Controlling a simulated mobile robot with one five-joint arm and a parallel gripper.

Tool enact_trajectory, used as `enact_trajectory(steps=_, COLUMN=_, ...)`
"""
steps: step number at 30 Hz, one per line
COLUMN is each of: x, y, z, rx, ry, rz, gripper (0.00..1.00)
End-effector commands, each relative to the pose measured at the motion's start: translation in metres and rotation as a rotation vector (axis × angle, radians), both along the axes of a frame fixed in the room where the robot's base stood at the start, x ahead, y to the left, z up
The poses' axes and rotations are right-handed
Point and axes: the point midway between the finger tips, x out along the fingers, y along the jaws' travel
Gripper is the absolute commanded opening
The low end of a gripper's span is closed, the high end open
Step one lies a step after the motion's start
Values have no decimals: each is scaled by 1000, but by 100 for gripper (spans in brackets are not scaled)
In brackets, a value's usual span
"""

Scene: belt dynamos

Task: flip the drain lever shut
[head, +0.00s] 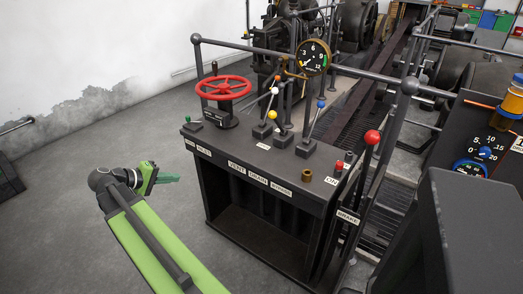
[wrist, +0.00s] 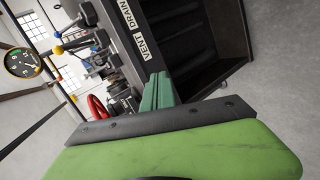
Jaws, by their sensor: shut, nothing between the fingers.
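The dark control bench (head: 258,163) carries a row of ball-topped levers, one with a white ball (head: 274,91), one with a yellow ball (head: 276,114) and one with a blue ball (head: 320,104).
A red handwheel (head: 223,88) stands on the bench's left, beside a small green knob (head: 188,120). A red-ball lever (head: 372,138) is at the right end. A gauge (head: 312,57) and railing (head: 260,48) stand behind. Open floor (head: 60,220) lies left.

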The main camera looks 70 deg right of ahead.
Motion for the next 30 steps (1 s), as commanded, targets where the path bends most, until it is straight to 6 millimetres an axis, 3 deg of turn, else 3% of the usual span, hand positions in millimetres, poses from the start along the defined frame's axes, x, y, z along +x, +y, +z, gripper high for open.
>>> enact_trajectory(steps=1, x=-20, y=-46, z=-27, rx=-127, ry=40, rz=-71, gripper=0)
enact_trajectory(steps=3, x=-52, y=-96, z=-16, rx=-323, ry=113, rz=-158, gripper=0)
enact_trajectory(steps=6, x=-93, y=-145, z=6, rx=-569, ry=224, rz=-258, gripper=0)
enact_trajectory(steps=9, x=-121, y=-172, z=26, rx=-756, ry=324, rz=-323, gripper=0)
enact_trajectory(steps=15, x=-142, y=-186, z=52, rx=-935, ry=433, rz=-370, gripper=0)
enact_trajectory(steps=26, x=-145, y=-187, z=60, rx=-946, ry=441, rz=-372, gripper=0)
enact_trajectory(steps=30, x=-154, y=-196, z=69, rx=-944, ry=442, rz=-373, gripper=0)
